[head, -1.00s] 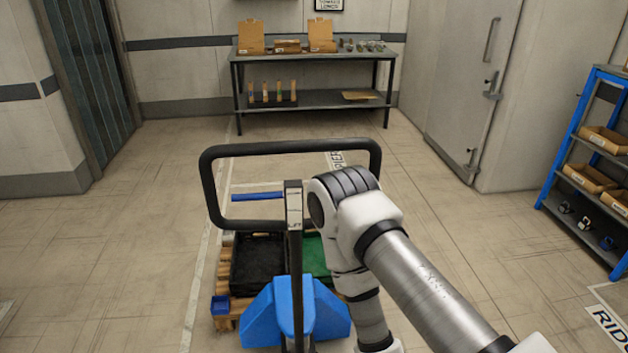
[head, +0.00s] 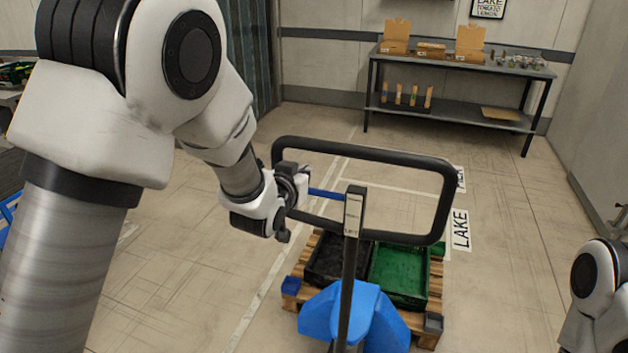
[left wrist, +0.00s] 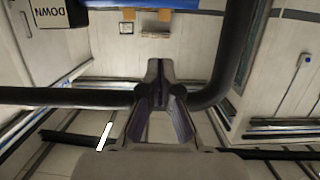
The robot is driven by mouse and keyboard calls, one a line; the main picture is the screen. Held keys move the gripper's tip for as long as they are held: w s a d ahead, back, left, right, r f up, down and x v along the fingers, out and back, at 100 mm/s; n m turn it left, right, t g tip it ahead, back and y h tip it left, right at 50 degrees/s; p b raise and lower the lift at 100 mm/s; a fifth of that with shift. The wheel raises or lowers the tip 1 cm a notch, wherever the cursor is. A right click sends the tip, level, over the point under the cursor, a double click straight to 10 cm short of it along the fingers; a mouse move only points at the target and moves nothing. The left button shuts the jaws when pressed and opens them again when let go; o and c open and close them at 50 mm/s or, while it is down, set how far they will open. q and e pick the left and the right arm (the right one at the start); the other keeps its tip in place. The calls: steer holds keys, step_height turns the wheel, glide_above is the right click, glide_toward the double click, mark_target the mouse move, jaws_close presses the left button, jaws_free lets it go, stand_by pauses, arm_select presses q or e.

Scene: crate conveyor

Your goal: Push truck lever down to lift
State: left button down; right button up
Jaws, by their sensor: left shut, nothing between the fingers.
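The pallet truck's black loop handle (head: 447,200) stands in front of me in the head view, on a dark upright post (head: 349,270). The blue lever (head: 327,194) sticks out to the left of the post inside the loop. My left gripper (head: 293,188) is shut and empty at the left side of the loop, by the lever's outer end; I cannot tell whether they touch. In the left wrist view its closed fingers (left wrist: 160,75) are in front of the black handle (left wrist: 60,97). The blue lever (left wrist: 150,3) crosses the top edge, near a DOWN label (left wrist: 48,13). My right gripper is out of view.
The blue truck body (head: 370,310) stands at a wooden pallet (head: 292,300) with a black crate (head: 325,275) and a green crate (head: 400,290). A metal table (head: 455,110) with boxes is at the back. Floor left of the pallet is clear.

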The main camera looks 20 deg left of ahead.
mark_target(310, 192)
arm_select(q)
steer(key=w+f+p, duration=0.1)
steer(key=f, duration=0.1)
steer(key=w+f+p, duration=0.2)
steer(key=shift+w+f, duration=0.2)
steer(key=shift+w, duration=0.05)
steer(key=shift+s+d+f, duration=0.15)
steer(key=shift+d, duration=0.05)
